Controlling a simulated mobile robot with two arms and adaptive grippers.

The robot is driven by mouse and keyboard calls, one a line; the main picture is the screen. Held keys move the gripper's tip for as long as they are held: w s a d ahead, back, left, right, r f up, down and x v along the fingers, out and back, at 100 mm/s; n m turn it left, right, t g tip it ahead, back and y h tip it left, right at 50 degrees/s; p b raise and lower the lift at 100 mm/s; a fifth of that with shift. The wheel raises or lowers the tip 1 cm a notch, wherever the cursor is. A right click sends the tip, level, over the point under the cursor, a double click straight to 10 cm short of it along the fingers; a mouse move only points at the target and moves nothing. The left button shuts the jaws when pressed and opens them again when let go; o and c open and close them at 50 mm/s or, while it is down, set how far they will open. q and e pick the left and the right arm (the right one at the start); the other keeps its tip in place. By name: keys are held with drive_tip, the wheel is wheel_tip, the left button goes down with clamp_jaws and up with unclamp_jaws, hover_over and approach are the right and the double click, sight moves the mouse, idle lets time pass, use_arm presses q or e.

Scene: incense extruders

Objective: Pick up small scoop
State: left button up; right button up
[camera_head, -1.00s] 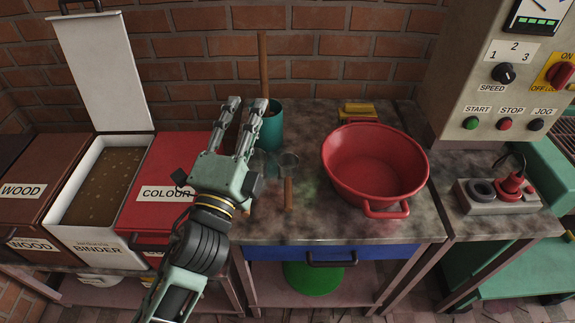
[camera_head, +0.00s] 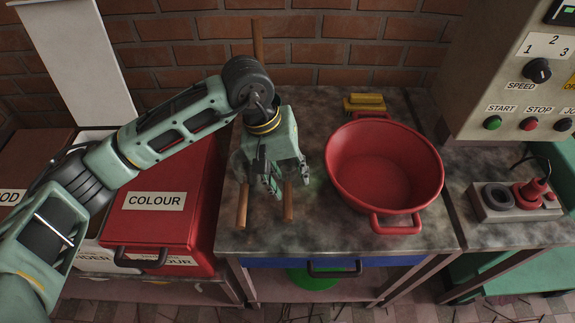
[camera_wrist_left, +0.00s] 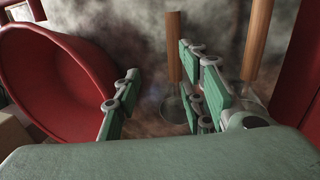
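The small scoop's wooden handle (camera_head: 288,203) lies on the worktop, pointing to the front edge. Its clear bowl shows in the wrist view (camera_wrist_left: 174,108) between my fingers; in the head view my gripper covers it. My left gripper (camera_head: 285,180) points down over the scoops, open and empty. In the wrist view its fingers (camera_wrist_left: 157,100) are apart, one on each side of the small scoop's bowl. A second, seemingly larger scoop (camera_head: 242,206) lies to the left with its handle parallel. My right gripper is out of view.
A red basin (camera_head: 385,170) stands close on the right, with a yellow block (camera_head: 364,103) behind it. The red COLOUR bin (camera_head: 160,215) is on the left. A wooden stick (camera_head: 258,42) rises behind my arm. The worktop front (camera_head: 330,235) is clear.

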sight(287, 190)
use_arm(q)
drive_tip(key=shift+w+a+f+y, duration=0.2)
drive_tip(key=shift+w+a+y, duration=0.05)
drive_tip(key=shift+a, duration=0.2)
drive_tip(key=shift+w+a+f+y, duration=0.15)
drive_tip(key=shift+w+a+y, duration=0.1)
drive_tip(key=shift+a, duration=0.15)
drive_tip(key=f+p, duration=0.1)
drive_tip(key=f, duration=0.2)
drive_tip(key=d+f+p, duration=0.1)
drive_tip(key=f, duration=0.2)
drive_tip(key=shift+s+d+f, duration=0.1)
drive_tip(key=shift+s+d, duration=0.05)
drive_tip(key=shift+d, duration=0.05)
drive_tip(key=shift+f, duration=0.35)
drive_tip(key=shift+c, duration=0.4)
clamp_jaws()
